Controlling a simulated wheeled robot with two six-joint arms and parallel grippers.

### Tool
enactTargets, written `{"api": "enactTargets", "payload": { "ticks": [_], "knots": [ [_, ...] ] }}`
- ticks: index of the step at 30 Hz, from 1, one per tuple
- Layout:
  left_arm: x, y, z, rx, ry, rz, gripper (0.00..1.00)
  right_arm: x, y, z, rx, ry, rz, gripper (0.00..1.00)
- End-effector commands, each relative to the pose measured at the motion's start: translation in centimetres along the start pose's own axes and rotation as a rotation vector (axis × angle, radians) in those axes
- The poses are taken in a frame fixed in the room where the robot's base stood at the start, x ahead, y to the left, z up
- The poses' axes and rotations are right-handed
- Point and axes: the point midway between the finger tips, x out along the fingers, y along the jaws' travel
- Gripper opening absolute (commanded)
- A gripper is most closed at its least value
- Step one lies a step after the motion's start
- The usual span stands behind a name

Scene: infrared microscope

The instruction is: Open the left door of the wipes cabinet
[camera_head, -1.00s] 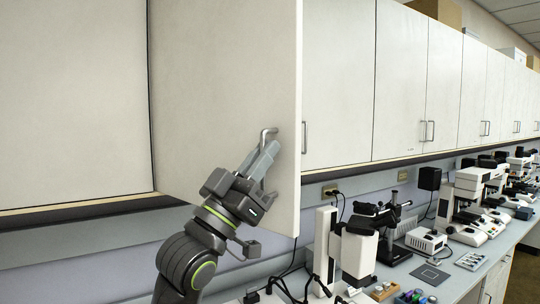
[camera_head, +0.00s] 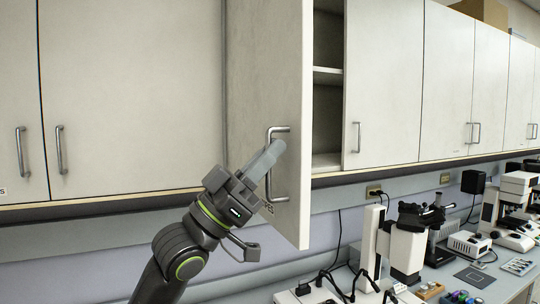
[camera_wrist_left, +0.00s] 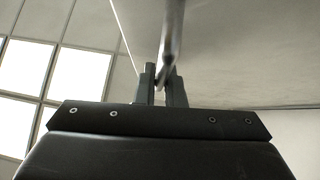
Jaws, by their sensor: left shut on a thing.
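The left door (camera_head: 262,85) of the wall cabinet stands swung outward in the head view, its handle side toward me. Its metal bar handle (camera_head: 275,198) is partly hidden behind my gripper. My left gripper (camera_head: 268,158) is shut on this handle. In the left wrist view the handle (camera_wrist_left: 172,35) runs between the two fingers (camera_wrist_left: 160,85), with the pale door (camera_wrist_left: 235,60) behind it. The open cabinet shows shelves (camera_head: 327,75) inside; the visible part looks empty. My right gripper is not in view.
The neighbouring right door (camera_head: 385,70) is closed, and more closed doors (camera_head: 130,90) lie to the left. Below, the counter holds microscopes (camera_head: 405,245), cables and small items. A black box (camera_head: 473,182) hangs on the wall.

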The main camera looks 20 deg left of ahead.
Motion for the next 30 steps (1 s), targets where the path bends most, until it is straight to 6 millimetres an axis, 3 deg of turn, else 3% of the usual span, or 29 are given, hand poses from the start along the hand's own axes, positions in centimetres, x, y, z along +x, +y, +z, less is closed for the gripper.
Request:
{"api": "enactTargets", "payload": {
  "ticks": [11, 12, 13, 23, 30],
  "knots": [
    [-0.1, -0.1, 0.2, 0.000, -0.005, -0.003, 0.00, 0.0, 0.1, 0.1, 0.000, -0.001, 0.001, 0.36],
    [-0.1, -0.1, 0.2, 0.000, -0.005, -0.003, 0.14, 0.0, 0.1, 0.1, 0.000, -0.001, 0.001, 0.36],
    [-0.1, -0.1, 0.2, 0.000, -0.005, -0.003, 0.18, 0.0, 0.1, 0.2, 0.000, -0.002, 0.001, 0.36],
    [-0.2, -0.1, 0.1, 0.001, -0.003, -0.003, 0.18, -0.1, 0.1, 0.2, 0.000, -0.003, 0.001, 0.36],
    [-2.1, -0.2, 0.0, 0.005, -0.005, -0.006, 0.18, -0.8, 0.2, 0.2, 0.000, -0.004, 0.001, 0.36]
  ]
}}
